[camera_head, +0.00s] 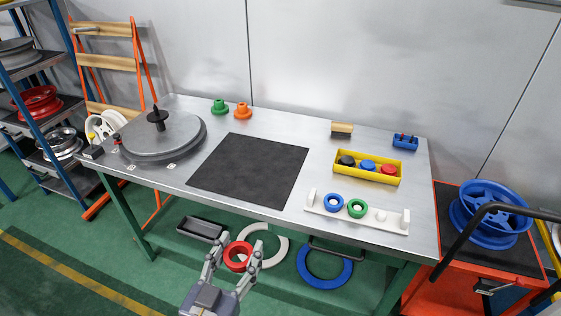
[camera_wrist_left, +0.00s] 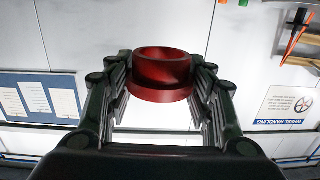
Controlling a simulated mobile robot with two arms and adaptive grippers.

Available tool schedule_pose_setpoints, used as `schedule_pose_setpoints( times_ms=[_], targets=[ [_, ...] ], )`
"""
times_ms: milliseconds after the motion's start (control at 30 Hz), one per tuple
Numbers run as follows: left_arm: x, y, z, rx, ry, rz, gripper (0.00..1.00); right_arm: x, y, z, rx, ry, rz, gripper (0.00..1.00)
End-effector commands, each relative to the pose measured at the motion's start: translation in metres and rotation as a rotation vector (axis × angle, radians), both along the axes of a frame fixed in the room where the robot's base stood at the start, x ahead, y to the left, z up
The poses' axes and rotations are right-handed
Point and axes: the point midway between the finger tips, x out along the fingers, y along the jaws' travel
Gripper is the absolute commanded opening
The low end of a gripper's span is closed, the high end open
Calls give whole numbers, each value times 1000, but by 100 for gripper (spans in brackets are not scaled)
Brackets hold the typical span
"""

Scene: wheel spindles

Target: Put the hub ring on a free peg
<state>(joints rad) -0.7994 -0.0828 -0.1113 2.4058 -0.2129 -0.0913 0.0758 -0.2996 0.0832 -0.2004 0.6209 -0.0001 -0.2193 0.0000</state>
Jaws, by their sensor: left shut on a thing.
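The red hub ring (camera_head: 237,267) is between the fingers of my left gripper (camera_head: 237,246), which is shut on it in front of the table's front edge. In the left wrist view the ring (camera_wrist_left: 162,70) sits between both finger pads. A white peg rack (camera_head: 394,226) lies near the table's front right. A blue ring (camera_head: 327,201) and a green ring (camera_head: 357,215) are on two of its pegs. The peg (camera_head: 381,216) to the right of the green ring is bare. My left gripper is to the left of the rack, apart from it. My right gripper is not in view.
The table (camera_head: 220,125) holds a grey turntable (camera_head: 180,135), a black mat (camera_head: 250,168), and a yellow tray (camera_head: 393,180) with black, blue and red parts behind the rack. A blue block (camera_head: 405,142) stands at the back right. An orange cart (camera_head: 450,255) is at the right.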

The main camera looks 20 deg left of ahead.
Motion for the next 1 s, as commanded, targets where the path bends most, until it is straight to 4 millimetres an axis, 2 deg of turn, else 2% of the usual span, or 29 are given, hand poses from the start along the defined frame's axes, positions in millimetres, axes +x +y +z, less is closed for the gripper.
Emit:
schedule_pose_setpoints(
  times_ms=[167,400,600,700,833,1000],
  targets=[
    [42,-6,-34,1,-5,-17,40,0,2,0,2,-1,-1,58],
    [119,-12,-77,3,-5,-34,40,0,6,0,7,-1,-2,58],
    [182,-11,-96,4,-4,-39,40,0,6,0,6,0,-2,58],
    [206,-11,-100,3,-3,-40,40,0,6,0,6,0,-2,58],
    [227,-10,-103,1,-1,-40,40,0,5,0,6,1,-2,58],
    [237,-9,-104,0,0,-39,40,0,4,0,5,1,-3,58]
  ],
)
